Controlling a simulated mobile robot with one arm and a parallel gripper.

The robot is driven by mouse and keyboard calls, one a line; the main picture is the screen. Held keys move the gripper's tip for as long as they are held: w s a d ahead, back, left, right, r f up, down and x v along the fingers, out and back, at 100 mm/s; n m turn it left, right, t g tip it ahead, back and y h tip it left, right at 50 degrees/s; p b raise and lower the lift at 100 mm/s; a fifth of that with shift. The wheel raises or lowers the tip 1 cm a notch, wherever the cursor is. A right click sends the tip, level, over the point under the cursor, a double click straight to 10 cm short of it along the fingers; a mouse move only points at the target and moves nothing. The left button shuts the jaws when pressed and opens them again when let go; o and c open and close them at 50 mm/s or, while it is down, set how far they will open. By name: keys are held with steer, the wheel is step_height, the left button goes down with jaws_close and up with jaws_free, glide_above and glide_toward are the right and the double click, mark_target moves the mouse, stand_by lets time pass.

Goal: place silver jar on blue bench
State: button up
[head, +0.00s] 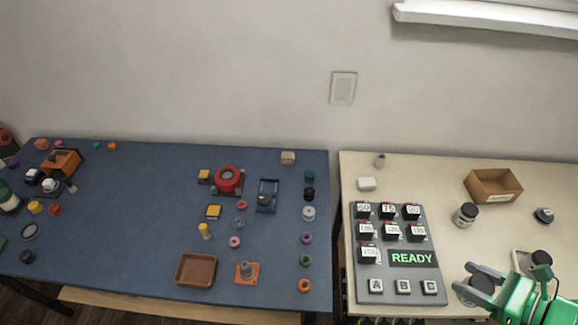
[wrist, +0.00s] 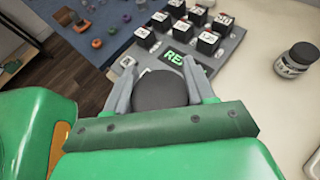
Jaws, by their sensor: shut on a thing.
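My gripper (head: 474,288) is at the front right, over the cream bench beside the grey board. In the wrist view (wrist: 160,90) its two grey fingers close around a round thing with a dark grey top (wrist: 160,90). Its side is mostly hidden, so I cannot tell for sure that it is the silver jar. The blue bench (head: 120,230) is at the left, well away from my gripper. It also shows at the top left of the wrist view (wrist: 108,62).
The grey board (head: 398,272) with black blocks and a READY display lies left of my gripper. A black-lidded jar (head: 466,215) and a brown box (head: 493,187) stand behind. A gap separates the benches. The blue bench has bare room left of its brown tray (head: 196,284).

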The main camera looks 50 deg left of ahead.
steer(key=w+a+n+g, duration=0.1)
steer(key=w+a, duration=0.1)
steer(key=a, duration=1.2)
steer(key=w+a+n+g, duration=0.2)
steer(key=w+a, duration=0.1)
steer(key=a, duration=1.1)
steer(key=s+a, duration=0.5)
steer(key=a, duration=0.4)
steer(key=s+a+n+g, duration=0.1)
steer(key=s+a, duration=0.4)
steer(key=a, duration=0.5)
steer(key=s+a+g+h, duration=0.1)
steer(key=s+a, duration=0.5)
steer(key=a, duration=0.3)
steer(key=shift+a+r+n, duration=0.15)
steer(key=shift+r+n, duration=0.05)
steer(key=shift+n, duration=0.1)
glide_above(260, 167)
steer(key=shift+w+f, duration=0.1)
steer(key=shift+f, duration=6.4)
